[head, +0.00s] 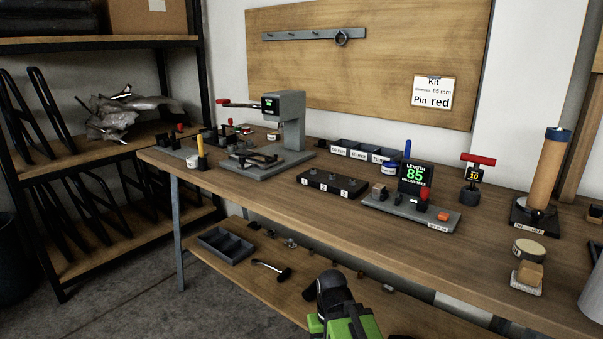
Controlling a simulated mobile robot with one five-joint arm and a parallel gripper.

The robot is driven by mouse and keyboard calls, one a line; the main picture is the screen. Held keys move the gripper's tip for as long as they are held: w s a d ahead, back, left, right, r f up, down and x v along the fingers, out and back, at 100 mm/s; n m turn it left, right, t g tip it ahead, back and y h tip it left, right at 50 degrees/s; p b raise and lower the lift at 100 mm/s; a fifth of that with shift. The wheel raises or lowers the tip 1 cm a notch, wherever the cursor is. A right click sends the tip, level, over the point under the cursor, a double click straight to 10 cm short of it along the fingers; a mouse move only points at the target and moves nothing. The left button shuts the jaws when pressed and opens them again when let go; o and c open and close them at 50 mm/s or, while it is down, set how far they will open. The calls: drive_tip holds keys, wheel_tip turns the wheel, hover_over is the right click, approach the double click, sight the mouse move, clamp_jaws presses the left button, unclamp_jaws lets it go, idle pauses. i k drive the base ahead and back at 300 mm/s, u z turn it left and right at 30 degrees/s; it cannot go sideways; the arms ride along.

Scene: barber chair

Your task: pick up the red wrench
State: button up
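A red T-shaped handle (477,159) stands upright on the right part of the workbench (330,205). It has a small dark display reading 10 below the bar and sits in a dark round base (469,196). It is the only thing I see that could be the red wrench. My green and black arm end (335,292) shows at the bottom middle, in front of the bench and well apart from the red handle. No separate fingertips can be made out, and nothing is seen held there.
A grey station with a LENGTH 85 display (416,178) stands left of the red handle. A tan cylinder on a dark stand (548,170) is to its right. A grey press (285,120) stands further left. Bare bench lies in front of the handle. A lower shelf (250,280) holds a grey tray.

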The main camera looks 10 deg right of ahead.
sight(474, 175)
drive_tip(key=i, duration=0.55)
drive_tip(key=z, duration=0.1)
drive_tip(key=k, duration=2.15)
drive_tip(key=u, duration=0.75)
drive_tip(key=i, duration=1.5)
drive_tip(key=z, duration=2.7)
drive_tip(key=i, duration=0.25)
drive_tip(key=u, duration=0.85)
